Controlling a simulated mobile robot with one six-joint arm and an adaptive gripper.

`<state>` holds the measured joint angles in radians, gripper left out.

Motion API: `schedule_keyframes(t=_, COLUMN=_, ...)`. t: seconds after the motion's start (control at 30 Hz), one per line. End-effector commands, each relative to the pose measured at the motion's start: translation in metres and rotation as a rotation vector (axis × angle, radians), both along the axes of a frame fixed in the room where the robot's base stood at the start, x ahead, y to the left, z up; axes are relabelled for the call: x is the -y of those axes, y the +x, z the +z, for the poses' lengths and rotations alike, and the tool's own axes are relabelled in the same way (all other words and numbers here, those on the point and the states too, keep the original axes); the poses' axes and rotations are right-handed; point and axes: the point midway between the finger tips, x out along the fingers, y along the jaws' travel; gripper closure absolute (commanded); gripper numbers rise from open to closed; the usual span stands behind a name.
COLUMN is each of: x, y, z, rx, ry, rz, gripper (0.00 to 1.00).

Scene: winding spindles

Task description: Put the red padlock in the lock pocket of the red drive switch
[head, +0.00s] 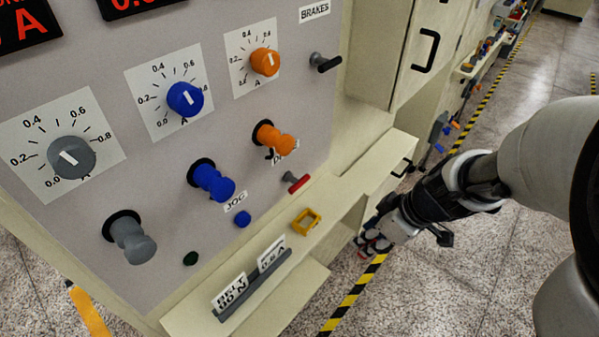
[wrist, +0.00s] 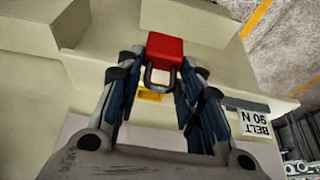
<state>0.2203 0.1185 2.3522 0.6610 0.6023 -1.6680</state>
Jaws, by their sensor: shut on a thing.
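My gripper (wrist: 164,72) is shut on the red padlock (wrist: 166,47), whose grey shackle points back towards the wrist camera. In the head view my gripper (head: 374,240) is right of the cabinet ledge, above the floor; only small bits of red show between its fingers. A red-ended handle on a grey shaft (head: 298,184) sticks out low on the panel's right; I take it for the red drive switch. Its lock pocket cannot be made out. The wrist view does not clearly show that switch.
A yellow square frame (head: 306,221) sits on the ledge, left of my gripper; it shows partly behind the shackle in the wrist view (wrist: 150,96). A grey rail (head: 255,287) holds two label cards. Blue (head: 212,182), orange (head: 275,138) and grey (head: 130,238) knobs jut from the panel.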

Motion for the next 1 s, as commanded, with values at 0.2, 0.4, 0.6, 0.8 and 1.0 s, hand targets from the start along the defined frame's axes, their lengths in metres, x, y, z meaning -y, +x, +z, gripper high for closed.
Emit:
schedule_keyframes(t=0.2, x=-0.010, y=0.007, z=-0.007, rx=0.001, ry=-0.003, rz=0.004, gripper=0.91)
schedule_keyframes(t=0.4, x=-0.052, y=0.040, z=-0.007, rx=0.001, ry=-0.003, rz=0.007, gripper=0.91)
schedule_keyframes(t=0.6, x=-0.095, y=0.073, z=-0.006, rx=0.001, ry=-0.004, rz=0.005, gripper=0.91)
schedule_keyframes(t=0.8, x=-0.127, y=0.099, z=-0.007, rx=0.001, ry=-0.003, rz=0.001, gripper=0.91)
schedule_keyframes(t=1.0, x=-0.136, y=0.106, z=-0.010, rx=0.000, ry=-0.003, rz=-0.001, gripper=0.91)
